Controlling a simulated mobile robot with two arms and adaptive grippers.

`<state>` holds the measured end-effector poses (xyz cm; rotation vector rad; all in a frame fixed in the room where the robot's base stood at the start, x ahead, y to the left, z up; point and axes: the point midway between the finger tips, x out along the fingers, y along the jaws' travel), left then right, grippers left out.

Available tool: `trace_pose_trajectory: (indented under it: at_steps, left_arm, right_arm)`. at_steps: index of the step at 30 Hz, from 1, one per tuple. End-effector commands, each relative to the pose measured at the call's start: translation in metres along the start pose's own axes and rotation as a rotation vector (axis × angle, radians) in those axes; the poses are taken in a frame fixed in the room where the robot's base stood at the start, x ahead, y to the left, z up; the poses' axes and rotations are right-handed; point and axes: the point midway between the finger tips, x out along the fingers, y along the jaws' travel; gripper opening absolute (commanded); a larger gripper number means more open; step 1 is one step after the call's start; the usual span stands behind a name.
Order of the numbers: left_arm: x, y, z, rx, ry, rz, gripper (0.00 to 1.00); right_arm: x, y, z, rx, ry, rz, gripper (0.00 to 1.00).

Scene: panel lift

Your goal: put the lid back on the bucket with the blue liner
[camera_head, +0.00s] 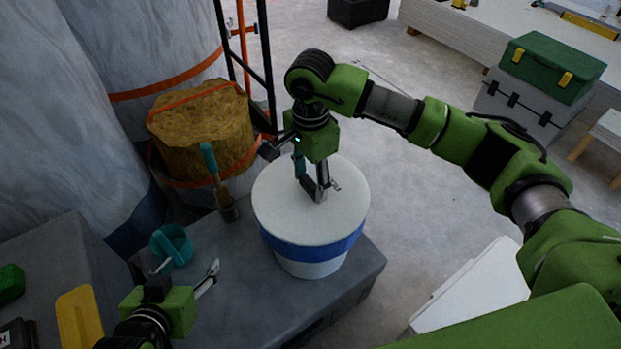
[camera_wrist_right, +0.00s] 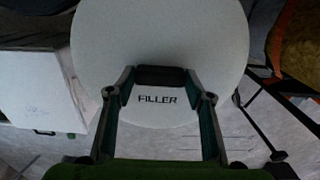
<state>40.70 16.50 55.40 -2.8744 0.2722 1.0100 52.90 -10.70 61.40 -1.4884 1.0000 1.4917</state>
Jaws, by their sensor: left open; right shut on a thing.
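The round white lid (camera_head: 279,203) lies over the top of the white bucket (camera_head: 310,269), with the blue liner (camera_head: 313,252) showing as a band just under it. I cannot tell whether the lid touches the rim or hovers slightly above. My right gripper (camera_head: 318,190) comes down from above and is shut on the lid's handle. In the right wrist view the lid (camera_wrist_right: 160,30) shows the word FILLER, and the dark handle (camera_wrist_right: 160,75) is between the fingers. My left gripper (camera_head: 187,271) is open and empty, low to the left of the bucket.
The bucket stands on a grey platform (camera_head: 235,290). A teal ring-shaped item (camera_head: 172,246) and a brush with a teal handle (camera_head: 218,182) are left of it. Behind stands a brown block (camera_head: 203,128) by a black and orange frame (camera_head: 266,70).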

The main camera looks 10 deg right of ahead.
Motion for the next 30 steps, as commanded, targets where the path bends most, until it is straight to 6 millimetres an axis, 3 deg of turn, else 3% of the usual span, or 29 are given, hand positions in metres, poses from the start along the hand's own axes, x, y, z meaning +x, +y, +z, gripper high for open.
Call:
trace_pose_trajectory:
  at_steps: [30]
  left_arm:
    - [0.0009,0.0017,-0.0040,-0.001,0.029,0.003,0.58]
  right_arm:
    - [-0.0001,-0.0002,0.0000,0.000,0.000,-0.001,0.24]
